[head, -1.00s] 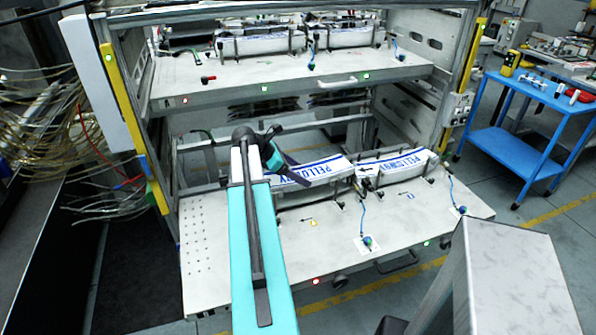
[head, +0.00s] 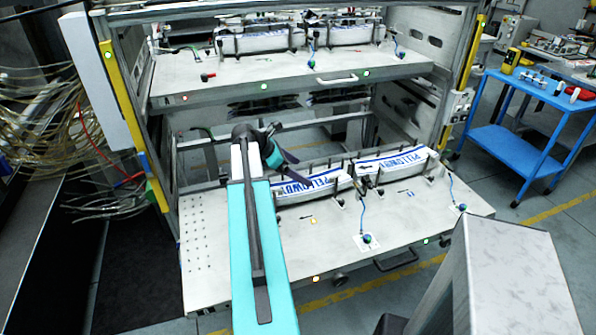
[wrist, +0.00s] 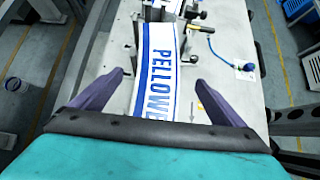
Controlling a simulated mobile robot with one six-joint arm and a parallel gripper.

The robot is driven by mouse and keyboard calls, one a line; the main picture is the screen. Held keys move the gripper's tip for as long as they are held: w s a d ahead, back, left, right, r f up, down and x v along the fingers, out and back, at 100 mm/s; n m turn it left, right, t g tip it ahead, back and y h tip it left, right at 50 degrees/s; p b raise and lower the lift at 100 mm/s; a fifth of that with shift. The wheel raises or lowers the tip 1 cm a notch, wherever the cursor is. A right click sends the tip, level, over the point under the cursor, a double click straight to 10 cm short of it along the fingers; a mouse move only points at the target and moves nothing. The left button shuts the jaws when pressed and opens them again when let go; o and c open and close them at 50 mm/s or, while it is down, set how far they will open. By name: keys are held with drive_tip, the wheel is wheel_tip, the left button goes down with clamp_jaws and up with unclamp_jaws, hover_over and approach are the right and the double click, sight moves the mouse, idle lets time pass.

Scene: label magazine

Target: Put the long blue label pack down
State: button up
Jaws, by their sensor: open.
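The long blue label pack (head: 320,184), white with blue stripes and lettering, lies in the left magazine bay of the lower shelf, among short dark posts. My arm and gripper hide its left end in the head view. In the wrist view the pack (wrist: 157,62) runs up the middle, between my two fingers. My gripper (wrist: 159,79) is open, with a clear gap on both sides of the pack. In the head view my gripper (head: 289,170) is just above the pack's left part.
A similar pack (head: 395,160) lies in the bay to the right, end to end with this one. An upper shelf (head: 270,70) with more packs overhangs behind.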

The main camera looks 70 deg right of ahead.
drive_tip(key=shift+r, duration=0.3)
drive_tip(key=b+v, duration=0.2)
drive_tip(key=v, duration=1)
drive_tip(key=shift+r, duration=0.1)
idle(0.3)
